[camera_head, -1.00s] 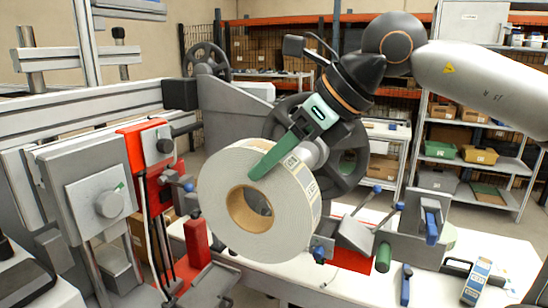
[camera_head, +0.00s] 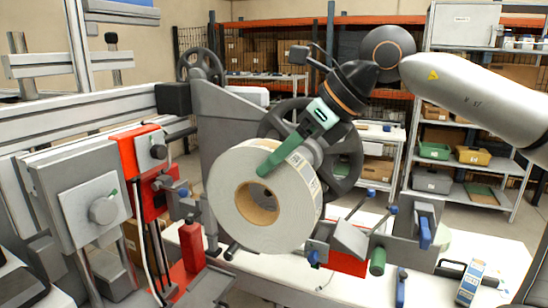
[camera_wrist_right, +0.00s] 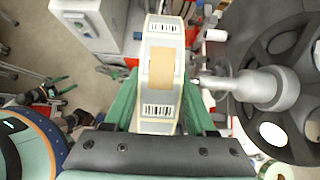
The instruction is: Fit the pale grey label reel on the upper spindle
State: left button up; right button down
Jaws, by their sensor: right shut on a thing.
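The pale grey label reel (camera_head: 285,226) has a brown cardboard core and stands on edge, its flat face towards the head camera. My right gripper (camera_head: 284,158) is shut across its upper rim; one green finger lies on the near face and the other is hidden behind. In the wrist view the reel's labelled edge (camera_wrist_right: 162,95) sits between both green fingers. The upper spindle (camera_wrist_right: 262,88) is a grey stub on a dark spoked disc, right of the reel and apart from it there. In the head view the reel and gripper mostly hide the spindle. My left gripper is out of view.
The large dark disc (camera_head: 349,160) stands behind the reel. A red and grey machine unit (camera_head: 146,190) is close on the left. Below right are blue-knobbed levers, a grey block (camera_head: 349,238) and a white table (camera_head: 500,262). Shelves stand farther back.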

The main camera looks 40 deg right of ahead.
jog(key=w+d+p, duration=0.1)
jog(key=w+d, duration=0.2)
jog(key=d, duration=0.4)
jog(key=shift+w+d+r+p, duration=0.2)
jog(key=shift+d+p, duration=0.1)
dwell(0.5)
dwell(0.3)
jog(key=shift+w+d, duration=0.35)
jog(key=shift+d, duration=0.4)
jog(key=shift+w+d, duration=0.3)
jog(key=shift+d, duration=0.5)
jog(key=shift+w+d, duration=0.35)
jog(key=shift+d, duration=0.4)
jog(key=shift+d, duration=0.1)
jog(key=shift+w+d, duration=0.4)
jog(key=shift+d, duration=0.4)
jog(key=shift+w+d, duration=0.35)
jog(key=shift+d, duration=0.45)
jog(key=shift+w+d, duration=0.1)
jog(key=shift+d, duration=0.15)
jog(key=shift+w+d, duration=0.1)
jog(key=shift+d, duration=0.15)
